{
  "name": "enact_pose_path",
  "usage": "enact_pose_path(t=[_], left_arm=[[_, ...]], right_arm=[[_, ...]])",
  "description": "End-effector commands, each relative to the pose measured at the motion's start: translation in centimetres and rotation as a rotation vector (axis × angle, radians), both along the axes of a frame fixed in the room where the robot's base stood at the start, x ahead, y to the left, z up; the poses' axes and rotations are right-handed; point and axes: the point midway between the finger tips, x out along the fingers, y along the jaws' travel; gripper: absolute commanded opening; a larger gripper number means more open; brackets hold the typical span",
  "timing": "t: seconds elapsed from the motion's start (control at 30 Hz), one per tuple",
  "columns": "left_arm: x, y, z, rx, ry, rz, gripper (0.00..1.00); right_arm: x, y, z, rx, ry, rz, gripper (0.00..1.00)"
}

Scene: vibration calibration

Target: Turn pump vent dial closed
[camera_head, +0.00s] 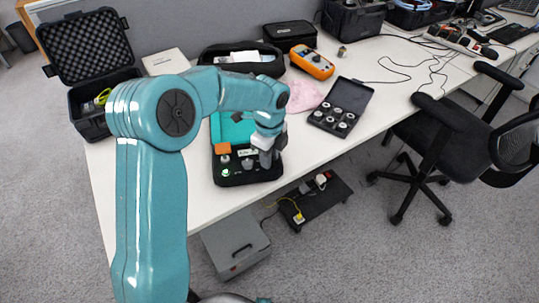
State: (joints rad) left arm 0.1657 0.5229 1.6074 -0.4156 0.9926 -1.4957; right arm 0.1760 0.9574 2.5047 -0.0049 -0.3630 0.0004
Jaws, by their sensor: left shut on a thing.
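A black pump unit (250,179) with a teal panel (231,131) lies near the front edge of the white table. Its front strip carries an orange block (221,148) and small grey-white knobs (247,163). My left arm reaches over it, and my left gripper (266,158) points down at the right end of this strip. It is shut on a small grey dial there, mostly hidden by the fingers. I cannot read the dial's position. My right gripper does not show.
An open case of round weights (337,115), a pink cloth (303,97) and an orange meter (312,62) lie right of and behind the unit. An open foam-lined case (90,121) stands at the left. An office chair (450,145) is at the right.

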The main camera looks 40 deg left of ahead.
Motion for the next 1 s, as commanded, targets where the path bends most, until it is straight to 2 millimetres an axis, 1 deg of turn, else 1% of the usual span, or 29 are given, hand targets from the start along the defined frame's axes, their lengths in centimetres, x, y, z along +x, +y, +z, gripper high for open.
enact_pose_path(t=[0.17,0.37,1.0], left_arm=[[0.00,-0.01,0.03,0.000,0.000,0.043,0.00],[0.00,-0.01,0.05,0.000,0.000,0.165,0.00],[-0.01,-0.03,0.01,0.000,-0.001,0.763,0.00]], right_arm=[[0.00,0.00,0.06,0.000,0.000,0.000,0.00],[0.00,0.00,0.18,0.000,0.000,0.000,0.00],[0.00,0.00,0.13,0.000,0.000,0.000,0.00]])
